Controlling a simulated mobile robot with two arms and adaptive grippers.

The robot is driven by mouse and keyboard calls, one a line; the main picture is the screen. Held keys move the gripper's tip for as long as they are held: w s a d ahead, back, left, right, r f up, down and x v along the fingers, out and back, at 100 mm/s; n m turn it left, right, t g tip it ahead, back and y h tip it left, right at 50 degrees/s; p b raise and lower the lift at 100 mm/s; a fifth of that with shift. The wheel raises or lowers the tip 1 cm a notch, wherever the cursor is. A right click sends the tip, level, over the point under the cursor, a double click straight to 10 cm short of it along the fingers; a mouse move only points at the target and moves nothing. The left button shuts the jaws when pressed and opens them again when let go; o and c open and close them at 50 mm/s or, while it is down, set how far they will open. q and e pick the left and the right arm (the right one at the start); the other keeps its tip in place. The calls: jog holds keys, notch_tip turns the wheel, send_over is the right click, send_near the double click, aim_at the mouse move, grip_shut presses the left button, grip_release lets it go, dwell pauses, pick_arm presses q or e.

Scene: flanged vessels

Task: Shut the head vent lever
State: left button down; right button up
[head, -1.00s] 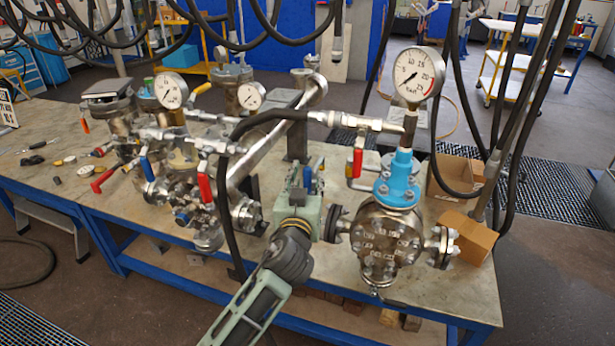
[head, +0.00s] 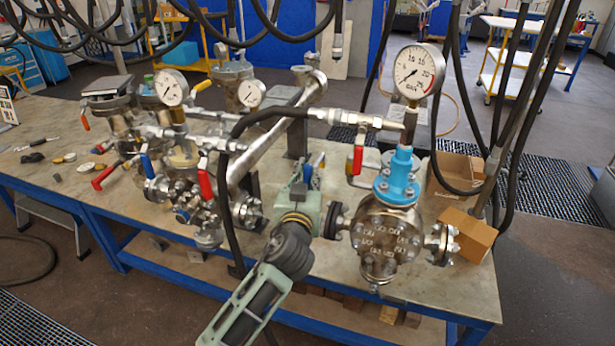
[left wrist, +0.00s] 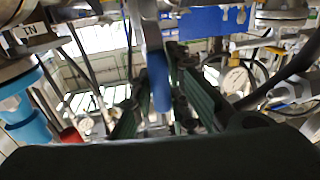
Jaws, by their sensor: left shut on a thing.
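In the head view the fingers mostly hide this handle. A red lever (head: 357,160) hangs beside the light-blue neck (head: 398,178), apart from the gripper. Whether the held blue handle is the head vent lever cannot be read. My right gripper is not in view.
A pressure gauge (head: 418,70) tops the light-blue neck, with a hose joined below it. To the left stand other vessels with red levers (head: 206,186) and a blue lever (head: 147,166). Cardboard boxes (head: 468,232) sit at right. Black hoses hang nearby.

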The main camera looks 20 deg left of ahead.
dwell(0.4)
pick_arm(q)
jog(key=a+f+n+g+h+p, duration=0.2)
jog(key=a+f+n+p, duration=0.3)
jog(key=n, duration=1)
jog(key=shift+w+a+f+n+h, duration=0.15)
jog(key=shift+a+f+n+h, duration=0.25)
jog(key=shift+a+f+h, duration=0.5)
jog(key=shift+a+f, duration=0.1)
jog(key=c, duration=1.7)
grip_release()
jog(key=shift+f, duration=0.1)
jog(key=shift+o, duration=0.2)
